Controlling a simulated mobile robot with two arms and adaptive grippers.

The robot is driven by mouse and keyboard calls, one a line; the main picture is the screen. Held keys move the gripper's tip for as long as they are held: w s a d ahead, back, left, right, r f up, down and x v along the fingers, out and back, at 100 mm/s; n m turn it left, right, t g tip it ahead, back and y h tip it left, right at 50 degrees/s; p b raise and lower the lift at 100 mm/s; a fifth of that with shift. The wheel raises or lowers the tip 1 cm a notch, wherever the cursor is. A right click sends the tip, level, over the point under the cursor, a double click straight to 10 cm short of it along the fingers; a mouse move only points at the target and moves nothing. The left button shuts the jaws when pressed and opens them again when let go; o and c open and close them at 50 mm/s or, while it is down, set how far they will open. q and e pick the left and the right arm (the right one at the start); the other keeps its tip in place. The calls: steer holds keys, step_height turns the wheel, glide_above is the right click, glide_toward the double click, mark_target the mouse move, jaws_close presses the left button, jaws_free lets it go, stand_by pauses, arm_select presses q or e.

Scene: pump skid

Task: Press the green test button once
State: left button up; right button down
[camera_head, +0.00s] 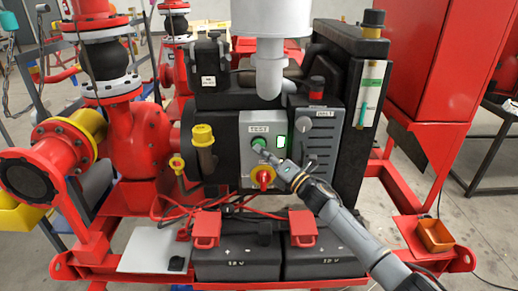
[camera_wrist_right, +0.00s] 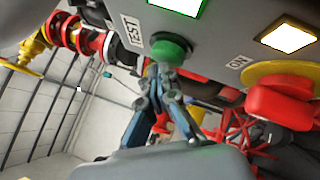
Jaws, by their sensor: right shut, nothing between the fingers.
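The green test button (camera_head: 258,142) is a round knob on the grey control panel (camera_head: 249,178), under a label reading TEST. It also shows in the right wrist view (camera_wrist_right: 170,48), seen from below. My right gripper (camera_head: 268,152) is shut and empty, its tips at the button's lower edge. In the right wrist view the closed fingertips (camera_wrist_right: 160,68) overlap the button's lower edge; I cannot tell whether they touch it. A lit green lamp (camera_head: 281,142) is right of the button in the head view. My left gripper is not in view.
A red rotary switch on a yellow plate (camera_head: 263,178) sits just below the button. A yellow-capped filler neck (camera_head: 203,136) is to the left. Two black batteries (camera_head: 237,260) with red terminal covers stand below. A grey pipe (camera_head: 268,75) hangs above the panel.

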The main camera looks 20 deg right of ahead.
steer(key=shift+s, duration=0.15)
steer(key=shift+s+a+p, duration=0.2)
steer(key=shift+s+p, duration=0.3)
steer(key=shift+s, duration=0.35)
steer(key=s, duration=0.1)
steer(key=s+a+p, duration=0.1)
steer(key=s, duration=0.1)
steer(key=s+p, duration=0.1)
steer(key=shift+s+a, duration=0.25)
steer(key=shift+s, duration=0.15)
stand_by(0.4)
